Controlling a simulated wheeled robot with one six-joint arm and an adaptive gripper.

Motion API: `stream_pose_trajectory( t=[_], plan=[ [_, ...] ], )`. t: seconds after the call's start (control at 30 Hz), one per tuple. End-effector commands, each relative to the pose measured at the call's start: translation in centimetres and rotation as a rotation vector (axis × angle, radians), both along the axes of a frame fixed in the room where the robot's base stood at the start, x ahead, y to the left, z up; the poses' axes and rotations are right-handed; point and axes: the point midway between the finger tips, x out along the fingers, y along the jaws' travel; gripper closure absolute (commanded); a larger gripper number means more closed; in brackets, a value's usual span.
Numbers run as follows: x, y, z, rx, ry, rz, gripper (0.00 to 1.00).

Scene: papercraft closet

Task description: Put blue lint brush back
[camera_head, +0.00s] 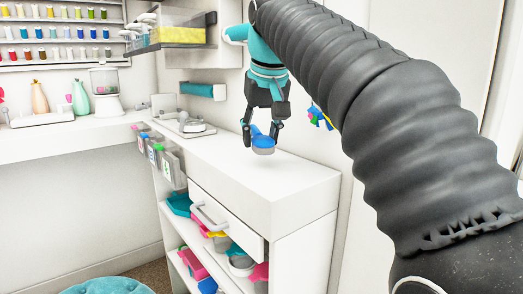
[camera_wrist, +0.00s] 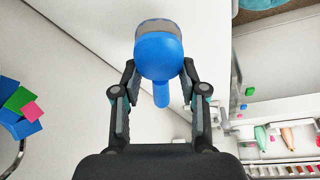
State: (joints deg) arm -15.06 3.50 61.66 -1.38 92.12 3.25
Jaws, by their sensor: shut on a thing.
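The blue lint brush (camera_head: 263,143) is between the fingers of my gripper (camera_head: 263,128), above the white cabinet top (camera_head: 262,180). In the wrist view the blue lint brush (camera_wrist: 158,55) shows a rounded blue body with a grey end at the top and a short blue handle toward the palm. My gripper (camera_wrist: 158,75) is shut on it, one finger on each side. The brush looks apart from the cabinet top, but the exact gap is hard to tell.
Shelves below hold colourful items. A grey device (camera_head: 185,122) sits at the back of the top. A teal roll (camera_head: 203,90) hangs on the wall. Clear bins (camera_head: 165,158) hang at the cabinet's left side. The top's front is clear.

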Motion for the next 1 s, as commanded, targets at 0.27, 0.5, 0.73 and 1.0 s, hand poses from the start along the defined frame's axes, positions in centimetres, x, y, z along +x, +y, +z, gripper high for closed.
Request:
stream_pose_trajectory(
  t=[0.27, 0.5, 0.73, 1.0],
  plan=[
    [0.1, -0.3, -3.2, 0.0, 0.0, -0.001, 1.0],
    [0.2, -0.4, -3.3, 0.001, -0.001, -0.001, 1.0],
    [0.2, -0.4, -3.6, 0.0, 0.0, -0.001, 0.45],
    [0.2, -0.3, -3.6, 0.0, 0.0, 0.0, 0.33]
  ],
)
